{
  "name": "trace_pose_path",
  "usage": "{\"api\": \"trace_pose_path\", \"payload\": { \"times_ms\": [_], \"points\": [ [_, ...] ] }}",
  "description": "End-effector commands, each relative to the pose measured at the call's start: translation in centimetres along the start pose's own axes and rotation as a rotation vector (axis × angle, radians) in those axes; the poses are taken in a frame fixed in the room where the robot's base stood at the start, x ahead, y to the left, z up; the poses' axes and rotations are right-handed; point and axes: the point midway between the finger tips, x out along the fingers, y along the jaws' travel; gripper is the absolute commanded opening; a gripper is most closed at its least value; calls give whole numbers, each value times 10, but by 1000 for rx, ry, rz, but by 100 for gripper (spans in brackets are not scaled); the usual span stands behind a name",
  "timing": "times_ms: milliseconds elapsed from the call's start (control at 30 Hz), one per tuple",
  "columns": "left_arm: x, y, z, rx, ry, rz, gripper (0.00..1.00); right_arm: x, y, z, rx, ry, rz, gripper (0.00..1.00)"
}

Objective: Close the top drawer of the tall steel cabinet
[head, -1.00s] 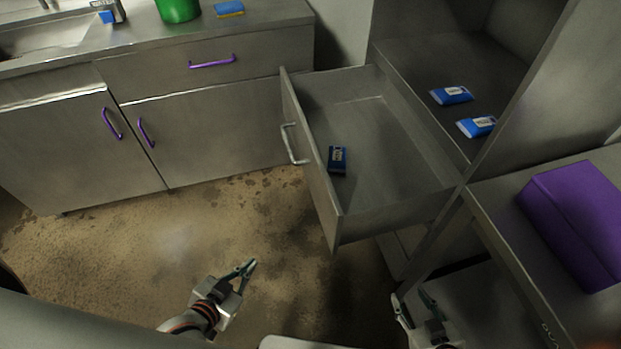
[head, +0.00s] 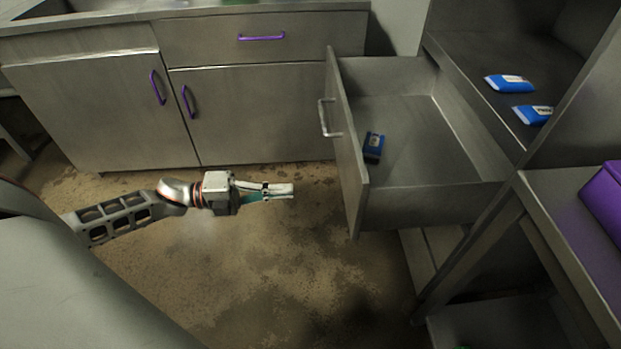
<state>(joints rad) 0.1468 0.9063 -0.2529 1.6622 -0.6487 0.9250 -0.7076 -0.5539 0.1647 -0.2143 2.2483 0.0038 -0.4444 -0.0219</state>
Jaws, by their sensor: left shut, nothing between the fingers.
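The top drawer (head: 432,204) of the tall steel cabinet (head: 470,62) is pulled well out to the left. Its front panel (head: 350,160) carries a light metal handle (head: 326,118) facing left. A small dark blue packet (head: 374,147) lies inside the drawer near the front. My left gripper (head: 292,190) is shut and empty. It points right toward the drawer front, with a gap between them in the picture. My right gripper is not in view.
A steel counter with purple handles (head: 261,37) stands behind on the left. Two blue packets (head: 509,83) lie on the cabinet shelf above the drawer. A steel table (head: 560,215) with a purple box (head: 606,205) is at right. Floor (head: 270,250) left of the drawer is clear.

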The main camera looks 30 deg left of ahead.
Motion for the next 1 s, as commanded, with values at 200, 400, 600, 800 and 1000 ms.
{"api": "trace_pose_path", "payload": {
  "times_ms": [200, 400, 600, 800, 1000],
  "points": [
    [41, -2, 0, 0, -1, -6, 0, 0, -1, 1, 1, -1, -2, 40],
    [80, -2, 0, -2, -1, -5, 0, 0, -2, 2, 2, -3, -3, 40],
    [111, -1, 0, -3, -1, -4, 0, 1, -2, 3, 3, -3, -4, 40],
    [126, -1, 0, -3, -2, -2, 0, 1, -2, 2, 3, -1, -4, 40],
    [128, 0, 0, -4, -3, -1, 0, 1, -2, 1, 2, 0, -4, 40]
  ]
}}
